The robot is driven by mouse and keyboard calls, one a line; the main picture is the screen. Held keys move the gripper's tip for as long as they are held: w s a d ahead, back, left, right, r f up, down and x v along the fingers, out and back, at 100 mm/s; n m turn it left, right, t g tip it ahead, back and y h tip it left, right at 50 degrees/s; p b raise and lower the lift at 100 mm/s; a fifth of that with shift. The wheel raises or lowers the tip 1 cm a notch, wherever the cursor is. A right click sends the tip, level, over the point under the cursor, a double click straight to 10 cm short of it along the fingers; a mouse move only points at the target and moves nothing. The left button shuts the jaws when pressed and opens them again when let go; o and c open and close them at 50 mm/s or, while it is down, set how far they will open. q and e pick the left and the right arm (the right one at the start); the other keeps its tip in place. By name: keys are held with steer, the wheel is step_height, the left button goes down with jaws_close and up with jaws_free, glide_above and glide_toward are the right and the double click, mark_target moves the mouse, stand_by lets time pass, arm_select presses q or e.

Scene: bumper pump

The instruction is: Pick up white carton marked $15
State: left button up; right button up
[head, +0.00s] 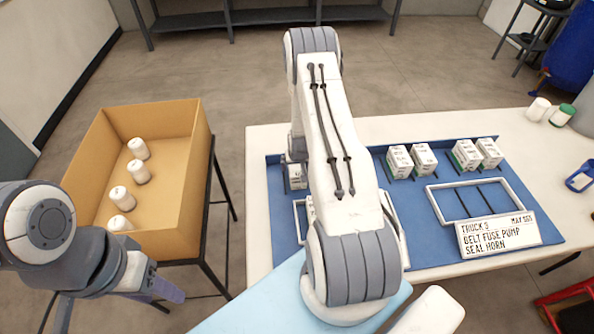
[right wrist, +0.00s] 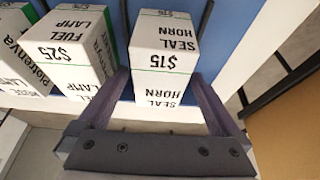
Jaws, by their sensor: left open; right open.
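The white carton marked $15 (right wrist: 165,58), labelled SEAL HORN with a green stripe, stands in the right wrist view. My right gripper (right wrist: 160,78) is open, with one finger on each side of the carton's near end. The jaws are not closed on it. My left gripper (head: 155,284) is open and empty at the lower left, near the cardboard box.
A $25 FUEL LAMP carton (right wrist: 68,50) stands close left of the $15 carton. More cartons (head: 400,161) stand on the blue mat (head: 415,225), with a white frame (head: 512,184) and a sign (head: 497,235). The cardboard box (head: 88,170) holds several white bottles.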

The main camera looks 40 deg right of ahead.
steer(key=shift+f+b, duration=0.3)
steer(key=shift+b, duration=0.05)
stand_by(0.5)
steer(key=c, duration=1.5)
jaws_close()
steer(key=shift+w+r, duration=0.1)
steer(key=shift+r, duration=0.05)
